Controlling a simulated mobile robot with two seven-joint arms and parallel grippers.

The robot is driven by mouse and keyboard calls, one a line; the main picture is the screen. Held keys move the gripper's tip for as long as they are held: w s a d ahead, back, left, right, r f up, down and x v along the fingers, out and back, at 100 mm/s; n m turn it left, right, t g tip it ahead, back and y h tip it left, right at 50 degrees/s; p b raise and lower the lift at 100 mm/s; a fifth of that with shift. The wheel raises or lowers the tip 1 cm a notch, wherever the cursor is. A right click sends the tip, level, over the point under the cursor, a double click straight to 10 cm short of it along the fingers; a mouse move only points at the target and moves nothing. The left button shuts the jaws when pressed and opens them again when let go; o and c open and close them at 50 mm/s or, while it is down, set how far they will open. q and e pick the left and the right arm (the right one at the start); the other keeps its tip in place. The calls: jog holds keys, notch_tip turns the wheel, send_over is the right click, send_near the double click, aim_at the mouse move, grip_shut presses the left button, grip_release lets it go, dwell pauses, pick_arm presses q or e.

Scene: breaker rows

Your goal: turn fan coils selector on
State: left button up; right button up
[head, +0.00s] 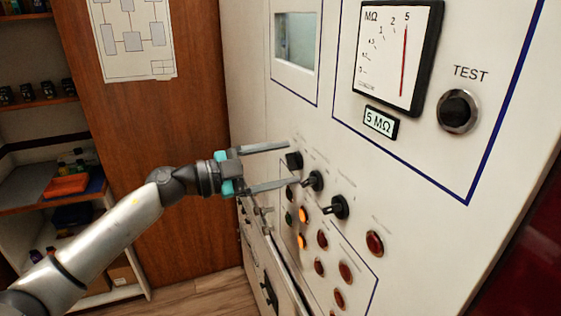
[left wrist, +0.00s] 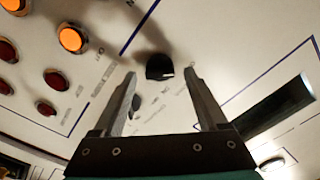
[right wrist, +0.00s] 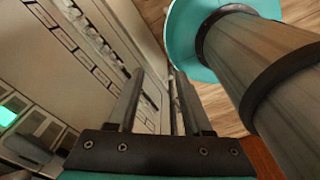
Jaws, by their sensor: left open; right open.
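Three black selector knobs sit in a slanting row on the white panel in the head view: an upper-left one (head: 294,160), a middle one (head: 313,180) and a lower-right one (head: 338,206). Their labels are too small to read, so I cannot tell which is the fan coils selector. My left gripper (head: 291,164) is open, its fingers pointing at the panel on either side of the upper-left knob. In the left wrist view a black knob (left wrist: 160,68) shows between the fingertips, not gripped. My right gripper (right wrist: 153,72) is open and empty in the right wrist view.
Orange lit lamps (head: 303,214) and red lamps (head: 375,243) are below the knobs. A gauge (head: 397,55) and a TEST button (head: 459,111) are above right. Shelves (head: 50,200) stand at left. A panel with switch rows (right wrist: 85,50) is near the right gripper.

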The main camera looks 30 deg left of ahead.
pick_arm(q)
grip_shut()
dwell(0.7)
